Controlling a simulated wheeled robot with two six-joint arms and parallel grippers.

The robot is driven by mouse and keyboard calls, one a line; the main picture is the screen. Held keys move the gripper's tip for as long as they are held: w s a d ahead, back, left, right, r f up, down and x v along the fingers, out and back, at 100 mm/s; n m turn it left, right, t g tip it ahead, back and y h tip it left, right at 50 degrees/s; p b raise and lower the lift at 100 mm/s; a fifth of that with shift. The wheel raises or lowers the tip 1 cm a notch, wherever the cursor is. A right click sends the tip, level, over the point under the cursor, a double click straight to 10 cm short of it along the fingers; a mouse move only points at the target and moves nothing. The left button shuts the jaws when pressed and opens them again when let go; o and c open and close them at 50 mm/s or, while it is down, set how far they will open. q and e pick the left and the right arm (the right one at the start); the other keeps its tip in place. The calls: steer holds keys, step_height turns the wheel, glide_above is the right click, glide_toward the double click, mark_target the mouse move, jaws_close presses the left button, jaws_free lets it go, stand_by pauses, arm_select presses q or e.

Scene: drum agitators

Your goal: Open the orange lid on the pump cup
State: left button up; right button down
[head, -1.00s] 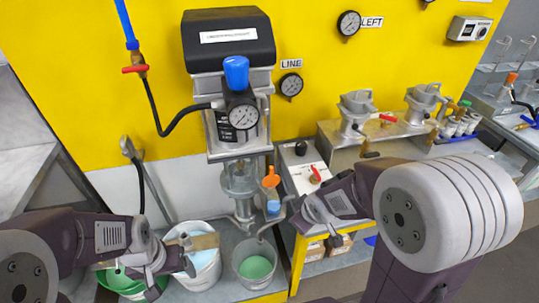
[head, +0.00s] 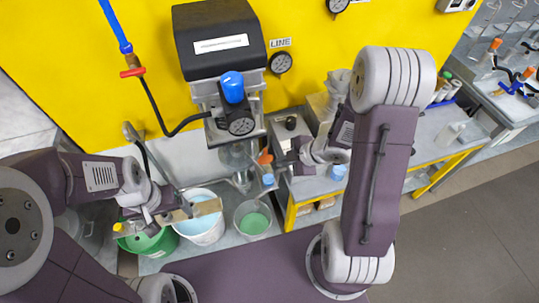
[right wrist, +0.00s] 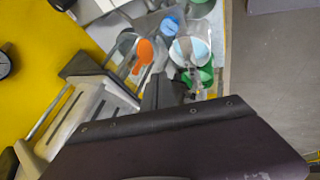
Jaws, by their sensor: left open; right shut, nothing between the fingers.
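The orange lid (head: 265,157) shows at the right side of the clear pump cup (head: 236,156) under the pump. In the right wrist view the orange lid (right wrist: 144,50) lies beyond my fingers, apart from them. My right gripper (head: 281,164) is shut and empty, just right of the lid in the head view; it also shows in the right wrist view (right wrist: 163,84). Whether it touches the lid is unclear in the head view. My left gripper (head: 182,213) is open, over the buckets at the lower left. How far the lid is open I cannot tell.
A pump with a black head (head: 218,40) and blue cap stands above the cup. A white bucket (head: 203,232), a green bucket (head: 150,243) and a beaker of green liquid (head: 252,222) stand below. A yellow-edged bench (head: 310,190) is at the right.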

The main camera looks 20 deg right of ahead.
mark_target(262, 158)
steer(key=shift+w+a+f+p, duration=0.2)
steer(key=shift+w+a+f, duration=0.2)
steer(key=shift+w+f, duration=0.6)
steer(key=shift+w+a+f+p, duration=0.25)
steer(key=shift+w+a+f, duration=0.3)
steer(key=shift+w, duration=0.7)
steer(key=shift+w+a+f+p, duration=0.2)
steer(key=shift+w+a+f, duration=0.1)
steer(key=shift+w+f, duration=0.75)
steer(key=shift+w+r, duration=0.1)
steer(key=shift+r, duration=0.05)
